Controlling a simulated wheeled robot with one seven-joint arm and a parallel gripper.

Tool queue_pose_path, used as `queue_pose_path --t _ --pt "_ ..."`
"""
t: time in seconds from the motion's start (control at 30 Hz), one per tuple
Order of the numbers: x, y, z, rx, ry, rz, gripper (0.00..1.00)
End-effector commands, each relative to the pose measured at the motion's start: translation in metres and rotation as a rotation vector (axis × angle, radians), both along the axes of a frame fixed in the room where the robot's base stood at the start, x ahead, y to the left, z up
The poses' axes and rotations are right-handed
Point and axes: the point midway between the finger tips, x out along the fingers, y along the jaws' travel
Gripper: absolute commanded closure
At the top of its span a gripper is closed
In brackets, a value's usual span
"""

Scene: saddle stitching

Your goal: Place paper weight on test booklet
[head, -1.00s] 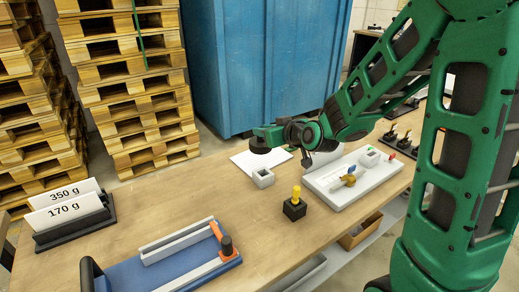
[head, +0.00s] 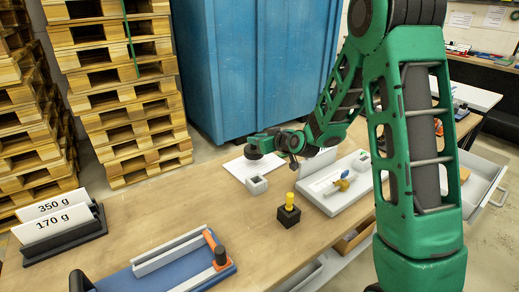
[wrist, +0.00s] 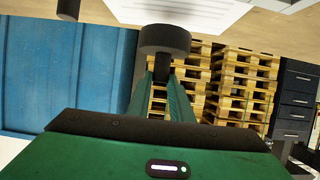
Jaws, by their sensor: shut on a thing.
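A dark round weight (head: 254,153), which looks like the paper weight, is at the end of my arm. My gripper (head: 262,142) is shut on it. In the wrist view the dark round piece (wrist: 165,39) shows at the gripper's end. The white sheet (head: 240,171), which looks like the test booklet, lies flat on the table below the weight. Part of the white sheet also shows in the wrist view (wrist: 170,12). The weight overlaps the sheet's far part in the head view; I cannot tell whether they touch.
A small grey square holder (head: 256,186) stands close to the sheet's near side. A black block with a yellow peg (head: 289,213) and a white tray (head: 325,201) are to the right. A blue fixture (head: 165,275) and weight signs (head: 55,222) are nearer. The middle tabletop is clear.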

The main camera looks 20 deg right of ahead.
Motion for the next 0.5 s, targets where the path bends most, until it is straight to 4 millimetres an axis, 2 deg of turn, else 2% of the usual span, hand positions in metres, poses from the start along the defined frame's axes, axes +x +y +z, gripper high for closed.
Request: queue_pose_path --t 0.3,0.5 --pt "0.000 0.000 -0.034 0.002 0.001 -0.001 1.00" --pt "0.000 0.000 -0.035 0.001 -0.003 -0.001 1.00"
